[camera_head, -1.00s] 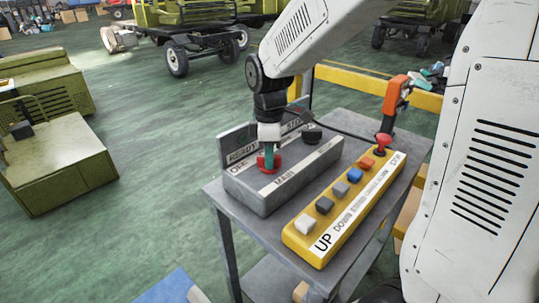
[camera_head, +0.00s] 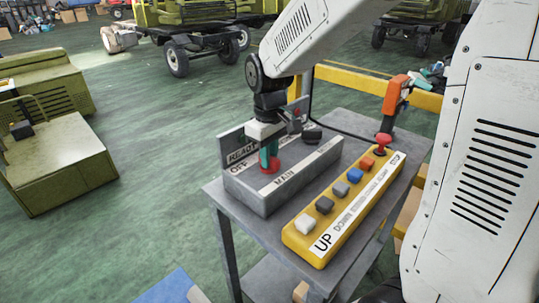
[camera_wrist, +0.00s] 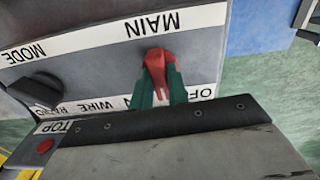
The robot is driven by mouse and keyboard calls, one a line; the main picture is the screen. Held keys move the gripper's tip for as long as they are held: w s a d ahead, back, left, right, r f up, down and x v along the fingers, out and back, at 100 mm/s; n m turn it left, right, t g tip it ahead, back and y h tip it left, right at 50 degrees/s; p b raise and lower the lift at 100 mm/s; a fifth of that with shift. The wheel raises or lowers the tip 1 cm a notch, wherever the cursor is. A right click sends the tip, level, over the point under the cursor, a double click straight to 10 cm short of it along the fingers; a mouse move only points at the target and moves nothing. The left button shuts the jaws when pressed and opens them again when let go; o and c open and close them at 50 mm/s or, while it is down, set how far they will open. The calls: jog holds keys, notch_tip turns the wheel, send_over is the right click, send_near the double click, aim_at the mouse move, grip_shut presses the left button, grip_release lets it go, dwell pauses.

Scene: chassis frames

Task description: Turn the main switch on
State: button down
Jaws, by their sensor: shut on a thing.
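The main switch is a red rotary knob (camera_head: 273,168) on the top of a grey control box (camera_head: 262,203), by the MAIN label. In the wrist view the red knob (camera_wrist: 158,66) sits between my two teal fingers, below the upside-down MAIN label. My gripper (camera_head: 267,160) points down over the box and is shut on the knob. In the wrist view my gripper (camera_wrist: 160,80) covers part of the ON/OFF lettering, so the knob's exact pointing is hard to read.
A black mode knob (camera_head: 312,133) sits on the same box, right of my gripper. A yellow button panel (camera_head: 300,244) with a red stop button (camera_head: 383,142) lies beside it on the grey cart (camera_head: 228,218). An orange tool (camera_head: 396,95) stands behind.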

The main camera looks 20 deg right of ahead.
jog(key=m, duration=0.4)
jog(key=shift+m, duration=2.8)
jog(key=c, duration=1.4)
grip_release()
jog(key=shift+o, duration=0.2)
jog(key=shift+r, duration=0.1)
notch_tip(320, 180, up, 8)
jog(key=shift+f, duration=0.15)
